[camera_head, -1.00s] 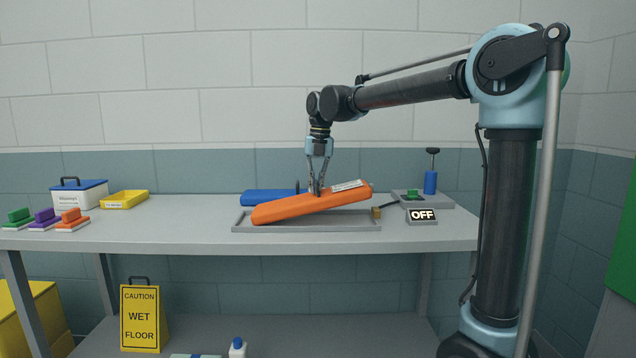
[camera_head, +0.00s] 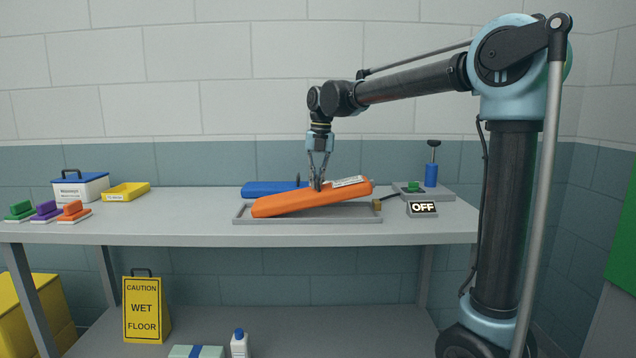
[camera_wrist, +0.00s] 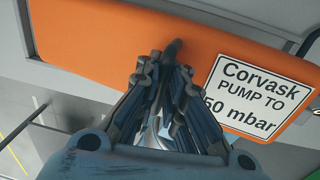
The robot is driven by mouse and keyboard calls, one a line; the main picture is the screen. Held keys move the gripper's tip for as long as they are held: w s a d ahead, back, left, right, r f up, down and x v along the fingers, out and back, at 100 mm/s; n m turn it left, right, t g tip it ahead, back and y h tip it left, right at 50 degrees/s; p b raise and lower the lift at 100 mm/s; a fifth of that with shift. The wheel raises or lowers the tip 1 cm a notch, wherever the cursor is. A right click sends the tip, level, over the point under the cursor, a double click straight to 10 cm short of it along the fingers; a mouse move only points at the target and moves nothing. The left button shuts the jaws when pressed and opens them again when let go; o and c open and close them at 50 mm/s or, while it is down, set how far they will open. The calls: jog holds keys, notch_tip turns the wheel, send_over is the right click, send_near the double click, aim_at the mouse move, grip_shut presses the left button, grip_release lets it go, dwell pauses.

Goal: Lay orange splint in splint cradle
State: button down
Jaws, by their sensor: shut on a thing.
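The orange splint (camera_head: 285,204) is long and flat, with a white label near its right end. It is tilted, its left end low and its right end raised. My gripper (camera_head: 317,186) is shut on it near the middle, from above. The grey splint cradle (camera_head: 310,221) is a shallow tray on the bench, below the splint. The low left end is at the cradle; whether it touches is unclear.
A blue splint-like piece (camera_head: 270,189) lies behind the cradle. To the right stand a blue pump (camera_head: 431,176) and an "OFF" sign (camera_head: 422,209).

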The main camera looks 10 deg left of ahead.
aim_at(317, 191)
dwell(0.3)
jog(key=shift+f+g+y, duration=0.25)
jog(key=shift+g+y, duration=0.05)
jog(key=shift+y, duration=0.8)
jog(key=shift+f+y, duration=0.3)
dwell(1.3)
jog(key=shift+f, duration=1.45)
dwell(0.8)
jog(key=c, duration=1.6)
grip_release()
